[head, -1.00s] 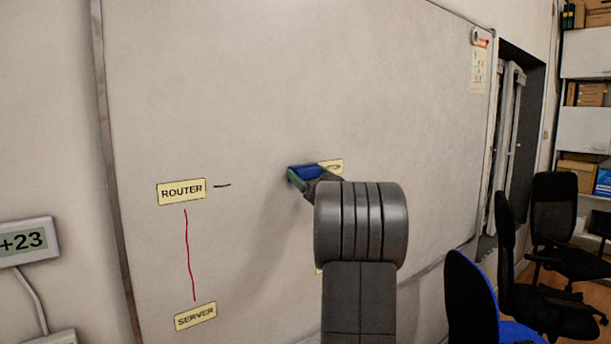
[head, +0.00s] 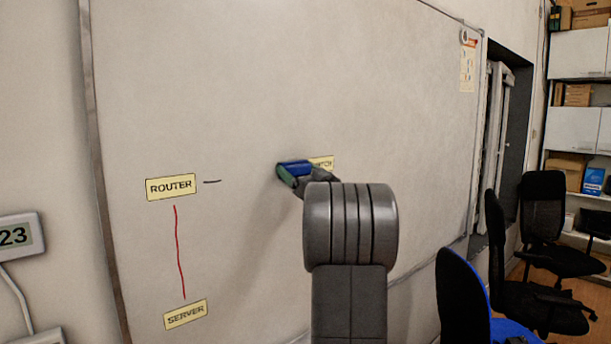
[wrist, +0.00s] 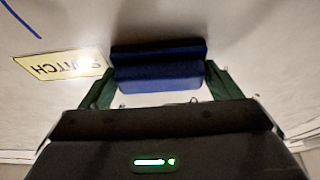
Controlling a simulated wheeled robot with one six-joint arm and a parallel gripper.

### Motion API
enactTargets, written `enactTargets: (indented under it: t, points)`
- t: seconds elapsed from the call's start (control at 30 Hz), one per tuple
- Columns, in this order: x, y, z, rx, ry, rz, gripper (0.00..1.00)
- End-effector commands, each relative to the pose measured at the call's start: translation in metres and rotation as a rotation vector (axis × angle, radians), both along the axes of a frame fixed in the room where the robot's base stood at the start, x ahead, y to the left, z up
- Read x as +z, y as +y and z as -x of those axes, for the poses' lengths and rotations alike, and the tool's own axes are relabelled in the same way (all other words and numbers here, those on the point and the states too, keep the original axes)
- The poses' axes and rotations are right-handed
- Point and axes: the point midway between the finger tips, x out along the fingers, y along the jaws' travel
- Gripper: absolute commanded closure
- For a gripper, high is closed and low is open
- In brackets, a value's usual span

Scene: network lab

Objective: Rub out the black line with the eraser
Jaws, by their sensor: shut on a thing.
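The blue eraser (head: 294,168) is between the green fingers of my gripper (head: 291,174), at the whiteboard just left of the partly covered SWITCH label (head: 322,163). In the wrist view the eraser (wrist: 158,66) sits between both fingers, its dark blue far side toward the board; I cannot tell whether it touches the surface. The black line (head: 212,182) is a short dash just right of the ROUTER label (head: 171,187). Clean board separates the dash from the eraser. My arm hides the board below the gripper.
A red line (head: 180,252) runs from ROUTER down to the SERVER label (head: 185,314). A blue line (wrist: 20,18) shows in the wrist view's corner. The whiteboard (head: 200,80) is clear above. Chairs (head: 535,260) stand to the right.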

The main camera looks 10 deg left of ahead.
Motion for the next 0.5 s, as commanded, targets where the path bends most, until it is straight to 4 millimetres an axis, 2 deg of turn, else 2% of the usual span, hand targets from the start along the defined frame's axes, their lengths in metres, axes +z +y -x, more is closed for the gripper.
enactTargets:
  t: [0.17,0.5]
  points:
    - [0.000,0.004,0.004,0.000,-0.001,0.000,0.33]
    - [-0.001,0.024,0.024,0.002,-0.001,0.000,0.33]
